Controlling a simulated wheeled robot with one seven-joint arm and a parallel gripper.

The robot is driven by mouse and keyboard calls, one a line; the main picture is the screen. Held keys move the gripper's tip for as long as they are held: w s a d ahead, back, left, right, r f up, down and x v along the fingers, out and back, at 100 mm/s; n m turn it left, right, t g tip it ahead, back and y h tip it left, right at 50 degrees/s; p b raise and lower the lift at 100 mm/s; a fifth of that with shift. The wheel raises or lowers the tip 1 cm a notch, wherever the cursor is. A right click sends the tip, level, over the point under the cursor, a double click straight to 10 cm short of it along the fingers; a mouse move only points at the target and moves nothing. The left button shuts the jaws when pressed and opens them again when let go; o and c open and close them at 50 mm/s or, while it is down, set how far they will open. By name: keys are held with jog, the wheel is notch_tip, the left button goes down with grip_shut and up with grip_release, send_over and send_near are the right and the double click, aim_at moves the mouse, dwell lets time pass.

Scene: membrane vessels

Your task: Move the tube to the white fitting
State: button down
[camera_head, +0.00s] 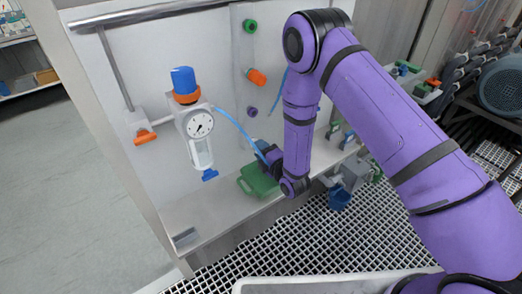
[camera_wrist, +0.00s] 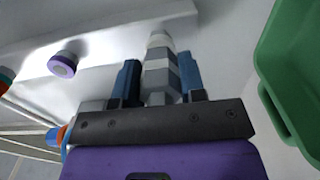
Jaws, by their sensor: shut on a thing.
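The thin blue tube (camera_head: 235,124) runs from the gauge unit in an arc down to my gripper (camera_head: 268,160) in the head view. In the wrist view, my gripper's blue fingers (camera_wrist: 160,80) are closed around a grey banded piece with a white tip (camera_wrist: 160,62). The tube itself cannot be made out there, and the gripper hides its end in the head view. I cannot tell whether the white tip belongs to the tube's end or to the white fitting. No separate white fitting is clear in either view.
A green tray (camera_head: 251,182) lies on the ledge below my gripper. The gauge unit (camera_head: 197,124) hangs on the panel at left. Green (camera_head: 249,26), orange (camera_head: 257,77) and purple (camera_head: 251,111) fittings stick out of the panel.

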jog(key=shift+w+a, duration=0.3)
jog(key=shift+w, duration=0.15)
dwell(0.3)
jog(key=c, duration=0.6)
grip_release()
jog(key=v, duration=1.1)
jog(key=shift+w, duration=0.1)
jog(key=shift+w, duration=0.1)
